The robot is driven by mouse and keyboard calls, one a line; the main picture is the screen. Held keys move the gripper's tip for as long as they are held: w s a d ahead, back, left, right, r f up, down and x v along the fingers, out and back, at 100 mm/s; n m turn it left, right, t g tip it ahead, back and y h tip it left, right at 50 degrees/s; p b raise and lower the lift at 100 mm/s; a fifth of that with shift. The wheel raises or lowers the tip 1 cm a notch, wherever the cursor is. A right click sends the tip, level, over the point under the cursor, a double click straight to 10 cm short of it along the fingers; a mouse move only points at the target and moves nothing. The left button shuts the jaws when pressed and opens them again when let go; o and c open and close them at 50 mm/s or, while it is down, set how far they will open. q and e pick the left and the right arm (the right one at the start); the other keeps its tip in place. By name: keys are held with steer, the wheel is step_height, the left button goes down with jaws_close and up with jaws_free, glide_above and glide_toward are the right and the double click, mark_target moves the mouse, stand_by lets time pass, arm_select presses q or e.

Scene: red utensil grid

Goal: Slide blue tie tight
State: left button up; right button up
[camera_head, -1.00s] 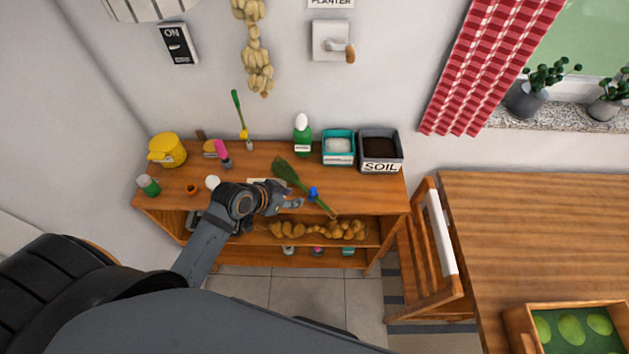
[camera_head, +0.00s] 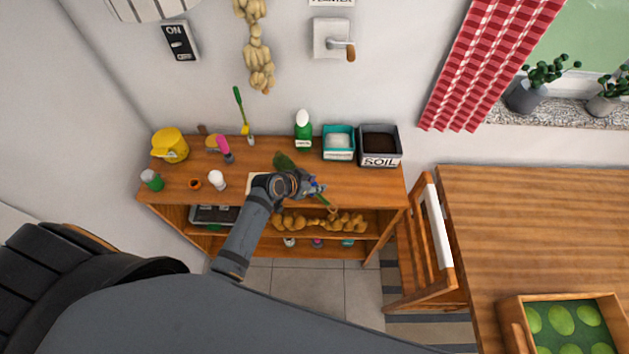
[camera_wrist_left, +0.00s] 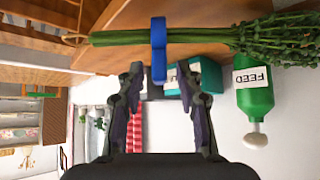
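A green leafy bunch (camera_head: 283,160) lies across the wooden shelf top; its stems run toward the front edge. In the left wrist view the bunch's leaves (camera_wrist_left: 285,38) are at the upper right and its stems (camera_wrist_left: 115,38) at the upper left. In the head view my left gripper (camera_head: 309,187) covers the middle of the bunch and hides most of the tie. My right gripper is not in view.
A green feed bottle (camera_head: 303,138), a teal box (camera_head: 338,155) and a soil box (camera_head: 380,162) stand along the back of the shelf. A chair (camera_head: 425,275) stands to the right.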

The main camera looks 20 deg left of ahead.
arm_select(q)
jaws_close()
stand_by(0.3)
